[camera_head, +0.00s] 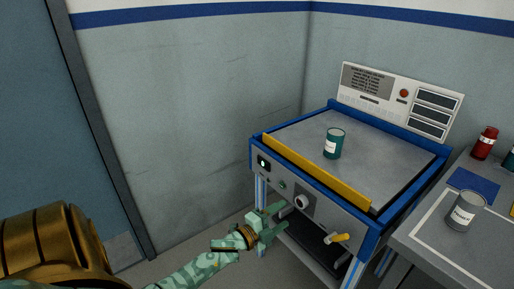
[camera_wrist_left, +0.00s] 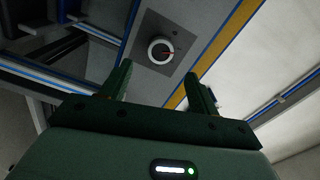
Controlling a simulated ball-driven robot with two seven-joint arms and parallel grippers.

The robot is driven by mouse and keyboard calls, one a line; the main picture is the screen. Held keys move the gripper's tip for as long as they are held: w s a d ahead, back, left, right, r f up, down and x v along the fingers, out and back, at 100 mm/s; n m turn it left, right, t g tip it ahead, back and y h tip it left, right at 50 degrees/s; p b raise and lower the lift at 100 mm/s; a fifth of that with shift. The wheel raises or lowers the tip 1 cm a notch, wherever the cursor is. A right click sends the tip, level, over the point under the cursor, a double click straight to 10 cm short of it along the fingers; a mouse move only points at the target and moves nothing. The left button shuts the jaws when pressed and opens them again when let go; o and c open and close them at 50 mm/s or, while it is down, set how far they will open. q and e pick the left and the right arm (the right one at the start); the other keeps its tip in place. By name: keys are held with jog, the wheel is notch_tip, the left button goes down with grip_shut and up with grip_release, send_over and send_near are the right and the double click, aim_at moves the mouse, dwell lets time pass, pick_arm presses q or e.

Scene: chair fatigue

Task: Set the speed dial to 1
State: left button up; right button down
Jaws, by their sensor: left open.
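The speed dial (camera_head: 302,202) is a round pale knob on the grey front panel of the blue-framed machine. My right gripper is not in view.
A yellow bar (camera_head: 315,172) runs along the machine's front edge, and a yellow-handled lever (camera_head: 340,238) sticks out right of the dial. A teal can (camera_head: 334,143) stands on the machine's top. A side table (camera_head: 430,250) with a grey can (camera_head: 465,211) is at right.

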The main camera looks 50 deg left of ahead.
pick_arm(q)
jog(key=s+p, duration=0.1)
jog(key=s, duration=0.8)
jog(key=shift+s+a+p, duration=0.2)
jog(key=shift+a+p, duration=0.15)
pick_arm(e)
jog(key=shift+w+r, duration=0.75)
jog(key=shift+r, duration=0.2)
pick_arm(q)
jog(key=shift+f, duration=0.1)
